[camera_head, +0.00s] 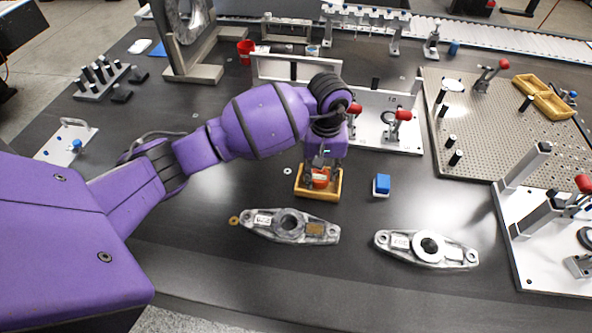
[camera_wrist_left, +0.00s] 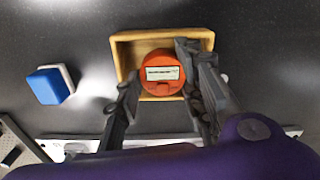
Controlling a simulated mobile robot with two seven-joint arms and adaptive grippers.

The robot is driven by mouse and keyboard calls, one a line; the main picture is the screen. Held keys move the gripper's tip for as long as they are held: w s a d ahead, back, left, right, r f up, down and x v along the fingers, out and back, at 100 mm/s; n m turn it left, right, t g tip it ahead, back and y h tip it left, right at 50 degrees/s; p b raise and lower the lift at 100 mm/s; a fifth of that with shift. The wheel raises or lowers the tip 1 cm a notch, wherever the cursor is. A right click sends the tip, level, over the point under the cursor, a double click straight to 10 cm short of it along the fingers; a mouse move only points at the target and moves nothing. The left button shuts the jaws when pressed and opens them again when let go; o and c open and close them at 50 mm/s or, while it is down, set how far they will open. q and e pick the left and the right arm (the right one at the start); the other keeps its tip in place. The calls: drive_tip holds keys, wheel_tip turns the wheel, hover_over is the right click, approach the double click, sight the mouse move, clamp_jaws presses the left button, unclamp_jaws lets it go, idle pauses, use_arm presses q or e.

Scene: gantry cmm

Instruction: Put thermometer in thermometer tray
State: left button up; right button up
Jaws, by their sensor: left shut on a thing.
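The thermometer (camera_wrist_left: 162,75) is a round orange body with a pale display label. In the head view the orange thermometer (camera_head: 320,182) shows low between my fingers. The thermometer tray (camera_head: 303,192) is a small wooden box on the dark table; in the left wrist view its rim (camera_wrist_left: 150,36) frames the thermometer. My left gripper (camera_head: 321,174) points down over the tray and is shut on the thermometer, with a finger on each side in the left wrist view (camera_wrist_left: 160,78). The thermometer is within the tray's outline; I cannot tell whether it touches the floor. My right gripper is not in view.
A blue-and-white block (camera_head: 381,185) stands right of the tray. Two metal castings (camera_head: 262,222) (camera_head: 398,242) lie in front. A white fixture plate with red-handled clamps (camera_head: 375,140) is behind. A perforated plate (camera_head: 480,130) is at the right.

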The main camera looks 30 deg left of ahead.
use_arm(q)
drive_tip(key=shift+s+f, duration=0.2)
drive_tip(key=shift+f, duration=0.25)
drive_tip(key=shift+s+f, duration=0.1)
drive_tip(key=shift+f, duration=0.25)
drive_tip(key=shift+s+f+b, duration=0.2)
drive_tip(key=shift+f+b, duration=0.3)
drive_tip(key=shift+b, duration=0.05)
clamp_jaws()
drive_tip(key=o, duration=1)
unclamp_jaws()
drive_tip(key=shift+w, duration=0.1)
drive_tip(key=shift+w+f, duration=0.15)
drive_tip(key=shift+w, duration=0.2)
drive_tip(key=shift+r, duration=0.35)
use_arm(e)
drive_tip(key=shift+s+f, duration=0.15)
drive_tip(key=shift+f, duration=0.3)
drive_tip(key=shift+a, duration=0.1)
